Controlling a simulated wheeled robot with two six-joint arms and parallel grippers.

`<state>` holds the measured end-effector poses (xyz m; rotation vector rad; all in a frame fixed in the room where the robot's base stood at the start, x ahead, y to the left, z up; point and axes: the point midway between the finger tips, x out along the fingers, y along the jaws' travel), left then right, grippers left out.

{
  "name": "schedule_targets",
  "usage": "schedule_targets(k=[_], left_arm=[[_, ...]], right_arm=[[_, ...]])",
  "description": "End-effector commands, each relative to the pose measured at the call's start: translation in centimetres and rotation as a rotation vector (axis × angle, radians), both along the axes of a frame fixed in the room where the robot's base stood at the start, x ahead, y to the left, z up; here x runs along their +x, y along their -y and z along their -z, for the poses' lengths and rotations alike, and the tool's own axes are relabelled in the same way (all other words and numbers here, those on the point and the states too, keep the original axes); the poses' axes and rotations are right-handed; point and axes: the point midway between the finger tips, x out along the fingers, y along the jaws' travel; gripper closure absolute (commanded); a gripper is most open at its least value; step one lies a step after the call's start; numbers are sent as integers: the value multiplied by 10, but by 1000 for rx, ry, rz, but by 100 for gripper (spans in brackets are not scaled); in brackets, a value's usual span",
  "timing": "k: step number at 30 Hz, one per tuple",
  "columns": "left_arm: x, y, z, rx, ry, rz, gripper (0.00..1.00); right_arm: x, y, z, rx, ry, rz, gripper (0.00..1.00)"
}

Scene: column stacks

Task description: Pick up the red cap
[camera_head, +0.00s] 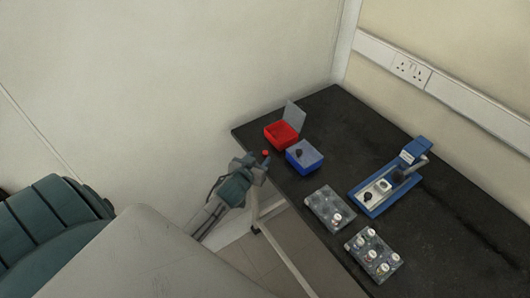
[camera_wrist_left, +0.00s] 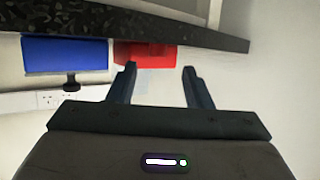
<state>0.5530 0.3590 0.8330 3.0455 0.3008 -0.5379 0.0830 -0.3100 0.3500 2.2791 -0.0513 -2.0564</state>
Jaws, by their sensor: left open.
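The small red cap (camera_head: 265,153) shows in the head view at the table's left edge, in front of the red box. My left gripper (camera_head: 259,160) is right beside it in that view, just off the table edge. In the left wrist view the gripper (camera_wrist_left: 159,68) is open, with nothing visible between its fingers. I cannot make out the cap apart from the red box (camera_wrist_left: 146,52) there. Whether the fingers touch the cap cannot be told. My right gripper is not in view.
A wall lies behind.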

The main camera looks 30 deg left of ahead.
Motion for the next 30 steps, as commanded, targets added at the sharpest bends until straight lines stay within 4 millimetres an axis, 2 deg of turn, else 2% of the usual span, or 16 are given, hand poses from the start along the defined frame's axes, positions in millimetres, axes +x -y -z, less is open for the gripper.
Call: schedule_targets(k=[3, 7, 17, 20, 24, 30], left_arm=[[16, 1, 4, -3, 1, -1, 55], [30, -2, 11, 0, 0, 0, 55], [37, -3, 16, 0, 0, 1, 55], [37, -3, 16, 0, 0, 1, 70], [37, -3, 16, 0, 0, 1, 98], [37, -3, 16, 0, 0, 1, 100]], right_arm=[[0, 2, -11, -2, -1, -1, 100], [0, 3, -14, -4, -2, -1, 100], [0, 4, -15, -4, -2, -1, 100], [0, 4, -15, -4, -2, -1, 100], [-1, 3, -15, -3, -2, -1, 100], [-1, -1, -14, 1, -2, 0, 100]])
